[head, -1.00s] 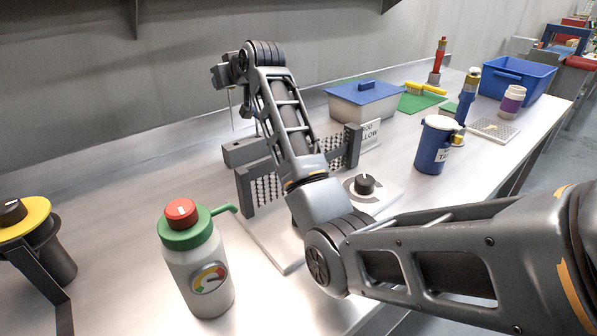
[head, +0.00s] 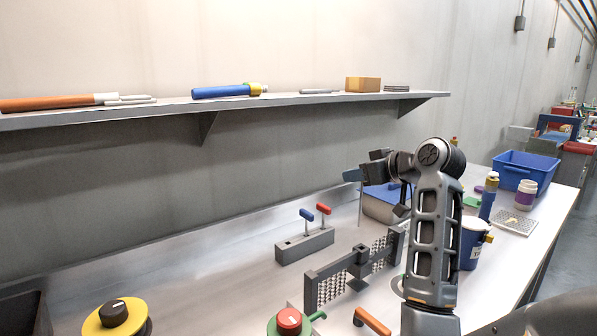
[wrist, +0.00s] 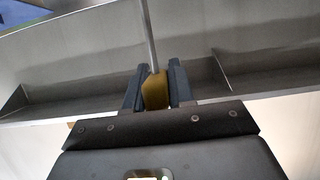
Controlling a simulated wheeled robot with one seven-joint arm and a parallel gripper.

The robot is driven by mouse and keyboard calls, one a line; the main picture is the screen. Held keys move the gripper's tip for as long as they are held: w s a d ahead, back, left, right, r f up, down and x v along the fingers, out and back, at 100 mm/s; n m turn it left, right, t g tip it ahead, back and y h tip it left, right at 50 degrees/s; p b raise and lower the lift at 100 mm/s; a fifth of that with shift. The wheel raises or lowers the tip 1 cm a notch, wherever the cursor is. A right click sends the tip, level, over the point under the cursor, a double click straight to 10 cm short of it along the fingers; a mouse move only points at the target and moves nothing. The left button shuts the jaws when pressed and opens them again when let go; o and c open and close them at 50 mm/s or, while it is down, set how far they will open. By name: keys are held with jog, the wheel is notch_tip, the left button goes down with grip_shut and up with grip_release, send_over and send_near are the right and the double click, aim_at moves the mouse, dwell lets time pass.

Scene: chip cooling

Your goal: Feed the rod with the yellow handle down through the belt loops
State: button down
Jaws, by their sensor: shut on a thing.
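My gripper (wrist: 158,68) is shut on the yellow handle (wrist: 155,92) in the wrist view. The thin metal rod (wrist: 148,35) runs out from the handle past the fingertips. In the head view my gripper (head: 357,175) is raised above the bench, and the rod (head: 360,208) hangs down nearly upright beneath it. The handle is hard to make out there. The mesh belt (head: 332,287) stands in a dark grey frame on the bench below, with a grey block at its middle. The rod is apart from the belt, and its loops are too small to tell in detail.
A grey block (head: 290,253) behind the belt holds a blue-handled and a red-handled rod. A wall shelf (head: 300,102) with tools runs along the back. A blue-lidded box (head: 383,205), a blue cup (head: 470,243) and a blue bin (head: 540,172) stand to the right.

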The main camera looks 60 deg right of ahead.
jog(key=shift+s+a+r, duration=0.3)
jog(key=shift+s+a, duration=0.45)
jog(key=shift+a, duration=0.05)
jog(key=shift+p, duration=0.35)
